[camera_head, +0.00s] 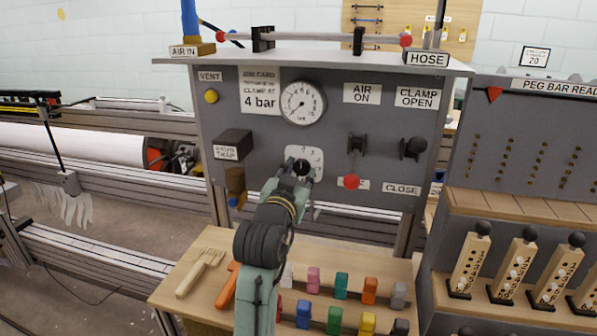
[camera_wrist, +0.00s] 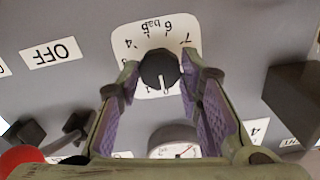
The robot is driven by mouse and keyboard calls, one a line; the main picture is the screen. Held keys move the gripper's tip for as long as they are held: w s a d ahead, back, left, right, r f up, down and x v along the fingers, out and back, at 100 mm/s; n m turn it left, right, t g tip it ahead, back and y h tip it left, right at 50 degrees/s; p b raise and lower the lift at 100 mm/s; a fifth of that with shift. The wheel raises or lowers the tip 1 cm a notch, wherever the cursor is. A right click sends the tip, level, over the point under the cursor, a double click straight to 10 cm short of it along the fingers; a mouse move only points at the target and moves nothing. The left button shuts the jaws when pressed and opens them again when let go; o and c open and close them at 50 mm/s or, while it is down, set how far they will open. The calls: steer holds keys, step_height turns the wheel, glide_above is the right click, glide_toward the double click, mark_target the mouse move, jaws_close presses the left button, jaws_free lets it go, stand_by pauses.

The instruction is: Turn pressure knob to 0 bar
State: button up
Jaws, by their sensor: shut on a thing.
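The pressure knob (camera_wrist: 160,69) is black and round with a white line. It sits on a white dial plate (camera_wrist: 149,40) printed with numbers and "bar". In the wrist view its line points down the picture, towards the round gauge (camera_wrist: 174,140). My gripper (camera_wrist: 160,72) has its purple-padded fingers on both sides of the knob and is shut on it. In the head view my gripper (camera_head: 300,173) reaches the panel at the knob and partly covers its plate (camera_head: 316,157). The white gauge (camera_head: 303,103) is above; its needle points down-left, value too small to read surely.
A job card (camera_head: 260,90) reads 4 bar. A red-balled lever (camera_head: 351,181) and a black clamp knob (camera_head: 413,147) are to the right.

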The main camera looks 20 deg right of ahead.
stand_by(0.4)
steer(key=o, duration=1.2)
steer(key=shift+c, duration=0.2)
steer(key=v, duration=0.7)
steer(key=shift+s+a, duration=0.15)
steer(key=shift+s, duration=0.1)
